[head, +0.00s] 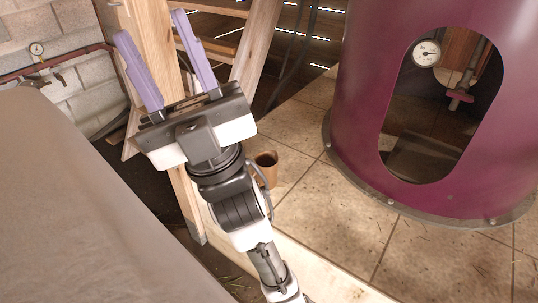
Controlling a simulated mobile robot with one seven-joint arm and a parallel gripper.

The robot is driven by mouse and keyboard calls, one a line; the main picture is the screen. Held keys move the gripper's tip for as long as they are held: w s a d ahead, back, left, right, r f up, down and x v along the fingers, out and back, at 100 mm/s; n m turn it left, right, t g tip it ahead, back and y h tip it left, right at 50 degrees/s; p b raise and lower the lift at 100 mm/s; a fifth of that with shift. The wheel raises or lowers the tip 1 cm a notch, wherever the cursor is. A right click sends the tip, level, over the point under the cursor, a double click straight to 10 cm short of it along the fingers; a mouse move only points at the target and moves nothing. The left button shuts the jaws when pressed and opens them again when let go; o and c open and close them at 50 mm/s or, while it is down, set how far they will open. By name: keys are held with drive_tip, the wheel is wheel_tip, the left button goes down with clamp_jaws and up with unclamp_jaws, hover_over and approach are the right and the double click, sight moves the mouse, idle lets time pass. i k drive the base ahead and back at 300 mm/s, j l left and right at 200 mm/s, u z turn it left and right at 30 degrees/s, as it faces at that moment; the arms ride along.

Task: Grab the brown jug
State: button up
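A small brown vessel (266,168), which looks like the brown jug, stands upright on the tiled floor just right of my wrist. My arm hides its left part, and I cannot make out a handle. My gripper (154,34) is open, with its two purple fingers apart and pointing up in the picture. Nothing is between the fingers. The gripper is up and to the left of the jug in the picture, beside a wooden post, and does not touch the jug.
A large purple still body (365,110) with an oval opening stands on the tiles (335,235) at right. A wooden frame (155,50) is behind my gripper. A grey-brown surface (70,200) fills the lower left.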

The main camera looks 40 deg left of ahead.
sight(267, 161)
drive_tip(key=i+j, duration=0.15)
drive_tip(key=j, duration=0.25)
drive_tip(key=i+j+z, duration=0.15)
drive_tip(key=j, duration=0.2)
drive_tip(key=i+j, duration=0.15)
drive_tip(key=j, duration=0.25)
drive_tip(key=i+j+z, duration=0.1)
drive_tip(key=j, duration=0.35)
drive_tip(key=i+l, duration=0.05)
